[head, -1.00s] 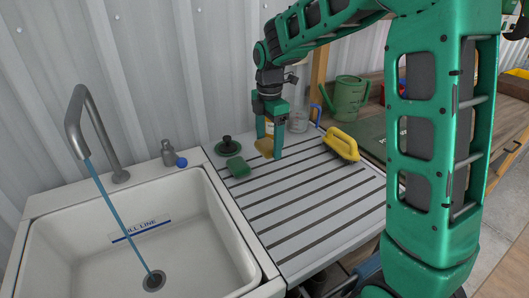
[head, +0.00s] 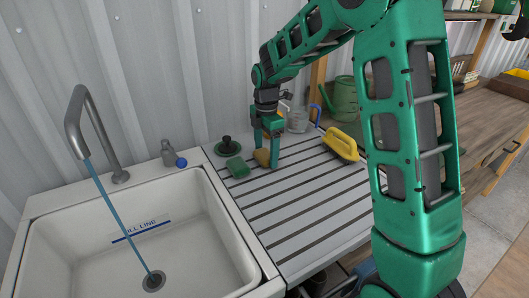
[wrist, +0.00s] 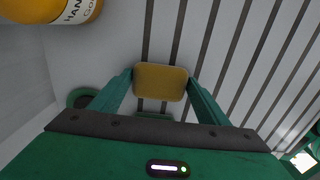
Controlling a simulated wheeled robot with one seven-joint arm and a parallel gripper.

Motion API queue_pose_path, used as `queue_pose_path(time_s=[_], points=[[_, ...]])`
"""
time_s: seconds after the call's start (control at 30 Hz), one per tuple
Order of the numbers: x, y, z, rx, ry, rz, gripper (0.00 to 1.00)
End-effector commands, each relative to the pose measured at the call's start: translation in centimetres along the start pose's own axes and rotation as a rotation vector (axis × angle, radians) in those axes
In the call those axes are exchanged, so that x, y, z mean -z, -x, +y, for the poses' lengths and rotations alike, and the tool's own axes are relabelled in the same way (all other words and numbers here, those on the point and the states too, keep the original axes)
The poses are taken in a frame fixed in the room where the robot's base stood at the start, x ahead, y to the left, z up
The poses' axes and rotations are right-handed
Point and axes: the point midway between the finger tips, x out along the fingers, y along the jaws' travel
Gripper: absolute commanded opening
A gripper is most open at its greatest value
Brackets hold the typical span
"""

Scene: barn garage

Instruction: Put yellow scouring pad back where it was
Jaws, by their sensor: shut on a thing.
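My gripper (head: 267,158) points down over the ribbed drainboard (head: 310,205), at its back left part. It is shut on the yellow scouring pad (head: 261,157). In the wrist view the pad (wrist: 160,82) lies between the two fingertips, its broad yellow face showing. The pad is at or just above the board; I cannot tell whether it touches. A green scouring pad (head: 237,167) lies on the board just left of it.
A green disc with a dark knob (head: 227,146) sits behind the green pad. A yellow-handled brush (head: 341,144) lies to the right. A glass jar (head: 298,119) and green watering can (head: 344,97) stand behind. A yellow labelled bottle (wrist: 50,8) shows in the wrist view. The board's front is clear.

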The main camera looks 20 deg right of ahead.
Motion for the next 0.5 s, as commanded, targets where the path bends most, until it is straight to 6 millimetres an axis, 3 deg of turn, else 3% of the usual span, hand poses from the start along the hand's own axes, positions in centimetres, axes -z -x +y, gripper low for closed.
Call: queue_pose_path(time_s=[0.07, 0.1, 0.17, 0.5], points=[[0.02, -0.20, 0.00, 0.001, 0.000, 0.000, 0.48], [0.02, -0.18, 0.01, 0.000, 0.000, 0.000, 0.77], [0.03, -0.17, 0.01, 0.000, 0.001, 0.000, 0.88], [0.12, 0.09, 0.04, -0.001, 0.002, 0.000, 0.88]])
